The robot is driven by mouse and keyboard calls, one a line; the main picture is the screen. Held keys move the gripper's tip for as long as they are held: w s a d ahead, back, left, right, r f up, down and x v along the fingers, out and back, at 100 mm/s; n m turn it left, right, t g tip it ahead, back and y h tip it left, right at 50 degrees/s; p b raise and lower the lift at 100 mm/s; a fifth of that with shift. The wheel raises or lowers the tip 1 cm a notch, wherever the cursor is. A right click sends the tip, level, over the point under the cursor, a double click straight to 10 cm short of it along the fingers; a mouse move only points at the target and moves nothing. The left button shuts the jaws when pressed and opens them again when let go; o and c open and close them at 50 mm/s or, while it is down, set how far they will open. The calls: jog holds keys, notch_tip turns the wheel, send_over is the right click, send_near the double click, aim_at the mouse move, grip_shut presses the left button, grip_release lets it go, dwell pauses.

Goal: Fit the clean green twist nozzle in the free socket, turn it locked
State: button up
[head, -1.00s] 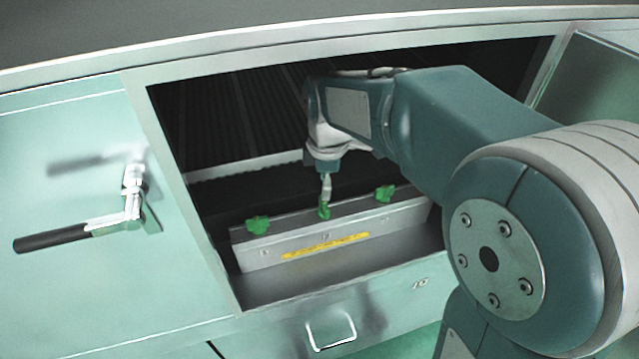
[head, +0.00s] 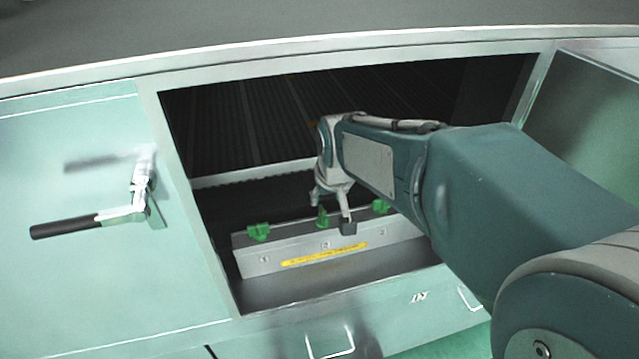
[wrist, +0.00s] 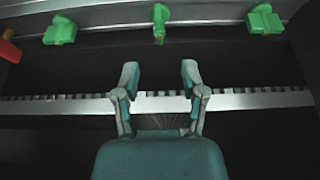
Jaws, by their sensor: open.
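Three green twist nozzles sit in a row along a grey metal bar (head: 285,262): left (head: 258,231), middle (head: 322,216) and right (head: 380,206). The wrist view shows the left (wrist: 60,30), middle (wrist: 160,22) and right (wrist: 264,20) nozzles at its top. The middle one looks narrow there, its wing turned differently from the outer two. My gripper (head: 332,211) is open by the middle nozzle. In the wrist view, its spread fingers (wrist: 160,72) hold nothing, and the middle nozzle shows beyond the fingertips. I cannot tell whether any finger touches it.
The bar stands inside a cabinet opening with a metal frame (head: 185,205). A panel with a black-handled lever (head: 65,228) is at left, an open panel (head: 590,105) at right. A toothed rail (wrist: 260,100) crosses behind. A red-orange part (wrist: 9,50) shows at the wrist view's left edge.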

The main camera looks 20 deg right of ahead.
aim_at(323, 212)
jog(key=x, duration=0.8)
jog(key=shift+w+f, duration=0.15)
jog(key=shift+f, duration=0.2)
grip_shut()
jog(key=n, duration=0.2)
jog(key=n+y, duration=0.1)
jog(key=n, duration=0.1)
jog(key=shift+g+y, duration=0.3)
jog(key=shift+n+y, duration=0.4)
jog(key=shift+n, duration=0.8)
